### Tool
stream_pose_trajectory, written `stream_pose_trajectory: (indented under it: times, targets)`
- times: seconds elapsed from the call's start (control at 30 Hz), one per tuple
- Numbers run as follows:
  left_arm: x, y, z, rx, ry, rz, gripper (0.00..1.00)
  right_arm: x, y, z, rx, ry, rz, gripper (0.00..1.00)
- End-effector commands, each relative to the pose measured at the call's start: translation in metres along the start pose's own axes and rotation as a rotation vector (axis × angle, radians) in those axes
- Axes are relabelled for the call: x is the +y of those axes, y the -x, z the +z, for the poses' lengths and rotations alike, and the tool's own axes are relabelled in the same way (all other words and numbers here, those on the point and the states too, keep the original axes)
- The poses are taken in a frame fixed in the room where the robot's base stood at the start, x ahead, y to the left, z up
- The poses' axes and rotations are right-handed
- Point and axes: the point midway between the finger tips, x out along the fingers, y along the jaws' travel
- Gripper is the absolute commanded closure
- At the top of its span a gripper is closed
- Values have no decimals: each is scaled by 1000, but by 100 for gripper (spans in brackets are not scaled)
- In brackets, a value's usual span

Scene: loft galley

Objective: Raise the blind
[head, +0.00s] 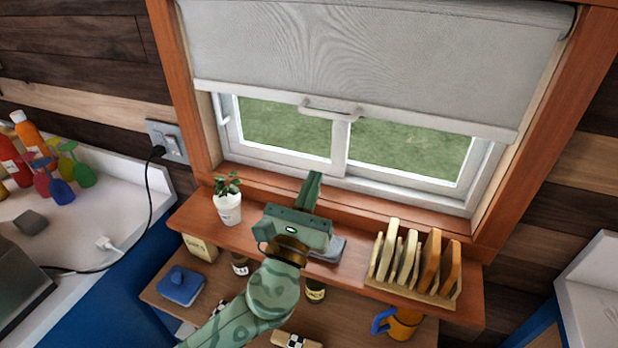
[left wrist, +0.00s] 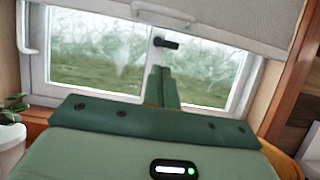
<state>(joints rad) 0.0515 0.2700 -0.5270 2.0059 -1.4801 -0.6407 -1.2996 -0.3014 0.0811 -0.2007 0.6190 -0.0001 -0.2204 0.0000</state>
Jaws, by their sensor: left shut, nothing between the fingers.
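The blind (head: 365,60) is a pale grey roller shade over a wood-framed window. Its bottom bar (head: 395,118) hangs partway down, with the lower panes showing below it. A light pull handle (head: 329,109) sits on the middle of the bar. It also shows at the top of the left wrist view (left wrist: 163,14). My left gripper (head: 313,180) is green and shut, with nothing between its fingers. In the head view it appears below the handle, in front of the sill, apart from the blind. In the left wrist view its fingers (left wrist: 161,75) point toward the window. My right gripper is not in view.
A wooden shelf (head: 195,215) below the window holds a potted plant (head: 229,205) on the left and a rack of boards (head: 415,265) on the right. A lower shelf holds jars, a blue dish (head: 180,286) and a mug (head: 400,324). Bottles stand on the left counter (head: 120,210).

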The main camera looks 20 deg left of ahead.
Motion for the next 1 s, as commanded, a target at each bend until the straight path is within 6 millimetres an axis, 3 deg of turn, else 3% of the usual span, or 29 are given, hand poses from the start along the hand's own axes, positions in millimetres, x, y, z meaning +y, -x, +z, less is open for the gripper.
stream_pose_trajectory:
  times: [0.33,0.43,0.6,1.0]
  targets:
    - [1,-76,3,-2,2,3,100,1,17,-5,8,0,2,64]
    - [1,-78,24,-1,4,3,100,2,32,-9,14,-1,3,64]
    - [1,-81,37,0,4,3,100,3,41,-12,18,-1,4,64]
    - [1,-81,39,1,4,3,100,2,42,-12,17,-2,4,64]
